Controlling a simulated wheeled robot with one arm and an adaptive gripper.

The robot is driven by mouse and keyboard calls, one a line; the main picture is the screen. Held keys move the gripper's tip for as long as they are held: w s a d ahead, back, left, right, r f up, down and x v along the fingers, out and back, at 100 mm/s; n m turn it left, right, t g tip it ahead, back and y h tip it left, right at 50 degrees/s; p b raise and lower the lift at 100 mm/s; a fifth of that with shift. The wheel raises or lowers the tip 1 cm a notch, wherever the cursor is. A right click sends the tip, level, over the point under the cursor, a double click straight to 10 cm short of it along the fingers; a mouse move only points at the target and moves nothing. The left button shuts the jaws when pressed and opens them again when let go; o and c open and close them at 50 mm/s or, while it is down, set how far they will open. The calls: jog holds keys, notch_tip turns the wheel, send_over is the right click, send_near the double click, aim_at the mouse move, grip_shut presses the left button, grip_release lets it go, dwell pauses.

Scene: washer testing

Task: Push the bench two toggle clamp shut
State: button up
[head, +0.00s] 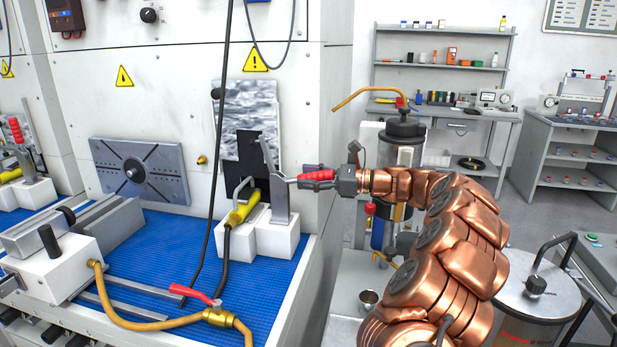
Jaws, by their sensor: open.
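A toggle clamp with a red handle (316,175) stands on white blocks (262,240) at the right end of the blue-matted bench. Its grey upright bracket (280,200) rises from the right block, and the handle points right, nearly level. My gripper (342,181) is at the outer end of this handle, coming from the right. It is open; I cannot tell whether the fingers touch the handle or are around it. A yellow fitting (243,207) with a black hose lies left of the bracket. A second red-handled clamp (16,130) stands upright on the far-left bench.
A grey vise (60,250) and a brass hose with a red-levered valve (217,315) occupy the blue mat (155,270). A black cable hangs in front of the white panel. A clear cylinder apparatus (405,135) stands behind my gripper, and a steel vessel (540,290) is at right.

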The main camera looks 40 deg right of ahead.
jog(key=shift+a, duration=0.1)
jog(key=shift+c, duration=0.2)
grip_shut()
dwell(0.5)
